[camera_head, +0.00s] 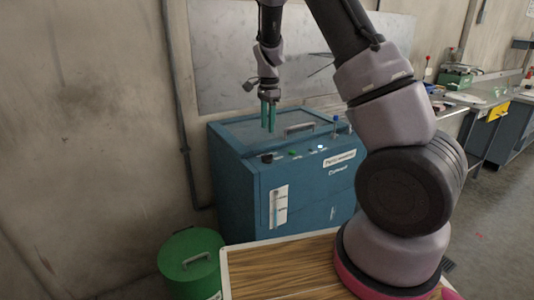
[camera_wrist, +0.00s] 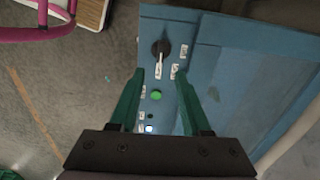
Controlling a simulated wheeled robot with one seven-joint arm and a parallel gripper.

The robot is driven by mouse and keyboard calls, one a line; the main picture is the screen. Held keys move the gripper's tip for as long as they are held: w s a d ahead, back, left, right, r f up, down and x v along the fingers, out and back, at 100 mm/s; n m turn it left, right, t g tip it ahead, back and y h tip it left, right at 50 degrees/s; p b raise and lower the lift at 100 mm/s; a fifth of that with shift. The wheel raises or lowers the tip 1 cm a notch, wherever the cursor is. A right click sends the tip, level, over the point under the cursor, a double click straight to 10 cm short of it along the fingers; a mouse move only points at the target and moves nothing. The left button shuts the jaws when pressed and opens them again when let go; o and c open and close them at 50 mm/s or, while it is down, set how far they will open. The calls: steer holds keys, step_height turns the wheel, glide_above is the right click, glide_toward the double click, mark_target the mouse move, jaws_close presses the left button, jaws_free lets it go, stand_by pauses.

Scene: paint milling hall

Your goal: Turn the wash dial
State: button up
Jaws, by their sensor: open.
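The wash dial looks to be the black round knob with a pale pointer (camera_wrist: 160,48) on the blue machine's control strip; in the head view it is the dark knob (camera_head: 267,158) at the strip's left end. My gripper (camera_head: 268,117) hangs fingers-down above the machine's top, behind the strip. In the wrist view the two green fingers (camera_wrist: 158,75) are apart with nothing between them. The dial shows just beyond the fingertips, with no contact visible. A green button (camera_wrist: 156,95) and a lit white button (camera_wrist: 149,128) show between the fingers. The dial's labels are too small to read.
The blue machine (camera_head: 310,190) has a lid handle (camera_head: 299,128) and a blue-tipped upright part (camera_head: 335,125) on top. A green lidded drum (camera_head: 190,262) stands at its left. A wood-topped surface (camera_head: 280,270) lies in front. A wall panel (camera_head: 225,60) is behind.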

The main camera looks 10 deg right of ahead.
mark_target(267, 155)
steer(key=f, duration=1.2)
steer(key=shift+w, duration=0.2)
steer(key=shift+r, duration=0.1)
jaws_close()
